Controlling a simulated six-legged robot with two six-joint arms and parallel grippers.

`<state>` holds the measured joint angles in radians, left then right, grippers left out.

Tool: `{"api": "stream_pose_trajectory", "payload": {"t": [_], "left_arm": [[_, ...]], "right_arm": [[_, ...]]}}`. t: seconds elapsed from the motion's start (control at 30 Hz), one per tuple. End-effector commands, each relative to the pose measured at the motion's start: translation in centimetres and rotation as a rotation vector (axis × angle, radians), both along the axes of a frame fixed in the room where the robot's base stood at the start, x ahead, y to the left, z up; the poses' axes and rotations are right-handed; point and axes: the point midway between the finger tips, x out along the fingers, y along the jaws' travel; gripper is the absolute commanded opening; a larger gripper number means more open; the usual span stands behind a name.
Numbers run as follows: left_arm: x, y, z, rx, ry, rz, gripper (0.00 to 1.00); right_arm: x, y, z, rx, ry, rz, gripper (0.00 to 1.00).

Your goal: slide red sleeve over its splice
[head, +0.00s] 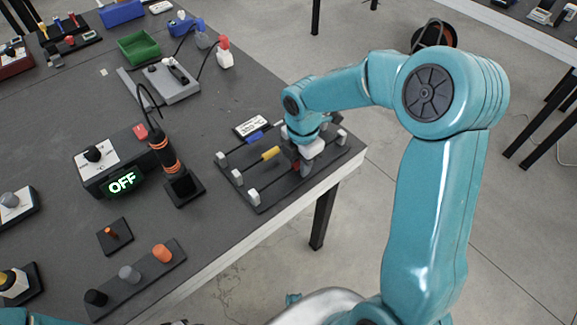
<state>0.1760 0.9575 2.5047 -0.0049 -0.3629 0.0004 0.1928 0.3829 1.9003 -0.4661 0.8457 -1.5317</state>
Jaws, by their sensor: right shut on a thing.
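The dark splice board (230,187) lies near the table's right edge, with several white posts and thin wires strung between them. A blue sleeve (257,137) is on the far wire and a yellow sleeve (270,153) on the middle wire. The red sleeve (295,166) is on the near wire, mostly covered by my right gripper. My right gripper (301,165) reaches down over the board and is shut on the red sleeve. The splice under the red sleeve's wire is hidden or too small to make out. My left gripper is out of view.
A box reading OFF (122,183) and a heat tool in a black stand (183,187) stand left of the board. A strip with several knobs (128,275) lies at the front. A green tray (139,47) is farther back. Bare table lies between strip and board.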

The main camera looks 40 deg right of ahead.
Motion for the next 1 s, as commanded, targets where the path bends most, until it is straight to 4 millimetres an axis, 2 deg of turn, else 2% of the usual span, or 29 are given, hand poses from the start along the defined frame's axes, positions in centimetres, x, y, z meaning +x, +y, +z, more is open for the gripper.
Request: {"api": "stream_pose_trajectory", "payload": {"t": [1.0], "left_arm": [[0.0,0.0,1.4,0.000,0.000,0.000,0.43]], "right_arm": [[0.4,-4.1,0.1,-0.001,-0.003,0.000,0.15]]}}
